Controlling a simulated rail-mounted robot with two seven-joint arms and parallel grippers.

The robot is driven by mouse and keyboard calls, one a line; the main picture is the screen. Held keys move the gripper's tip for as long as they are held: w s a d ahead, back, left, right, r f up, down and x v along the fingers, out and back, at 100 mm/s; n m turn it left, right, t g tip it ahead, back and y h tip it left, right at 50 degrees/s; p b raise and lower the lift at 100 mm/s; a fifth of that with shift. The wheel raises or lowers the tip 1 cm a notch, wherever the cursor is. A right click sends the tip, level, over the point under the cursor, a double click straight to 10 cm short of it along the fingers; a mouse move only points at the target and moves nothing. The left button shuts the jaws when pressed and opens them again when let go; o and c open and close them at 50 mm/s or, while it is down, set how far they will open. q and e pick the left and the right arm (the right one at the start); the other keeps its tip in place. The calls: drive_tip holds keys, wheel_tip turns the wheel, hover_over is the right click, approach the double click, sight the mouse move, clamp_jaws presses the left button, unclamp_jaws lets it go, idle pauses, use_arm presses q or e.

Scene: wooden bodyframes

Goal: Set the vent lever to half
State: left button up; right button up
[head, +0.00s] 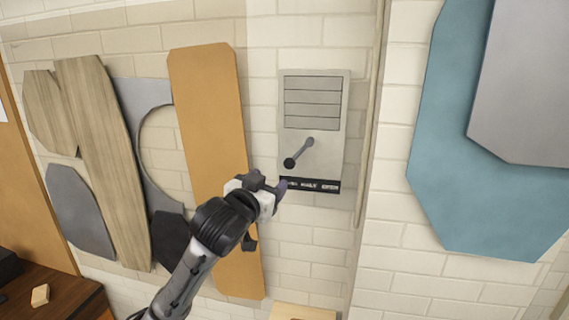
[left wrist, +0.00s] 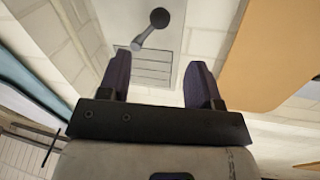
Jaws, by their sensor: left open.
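The grey vent panel (head: 340,110) is on the brick wall, with horizontal slats above and a dark label strip (head: 310,185) below. Its lever (head: 300,151) slants down and left from the pivot to a dark round knob (head: 289,163). My left gripper (head: 275,186) is just below and left of the knob in the head view, apart from it. In the left wrist view my left gripper (left wrist: 158,82) is open and empty, and the lever knob (left wrist: 159,17) shows beyond the fingertips. The label lettering is too small to read, and the gripper covers the strip's left end. My right gripper is not shown.
A tall orange wooden board (head: 205,110) hangs left of the panel, partly behind my arm. Grey and wood-grain shapes (head: 95,150) hang farther left. A large blue board (head: 440,150) is at the right. A brown table (head: 60,298) stands at lower left. Bare wall surrounds the panel.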

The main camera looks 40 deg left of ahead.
sight(287, 166)
use_arm(q)
drive_tip(key=p+x, duration=0.4)
drive_tip(key=x, duration=0.6)
drive_tip(key=shift+w+a, duration=0.2)
drive_tip(key=shift+w, duration=0.5)
clamp_jaws()
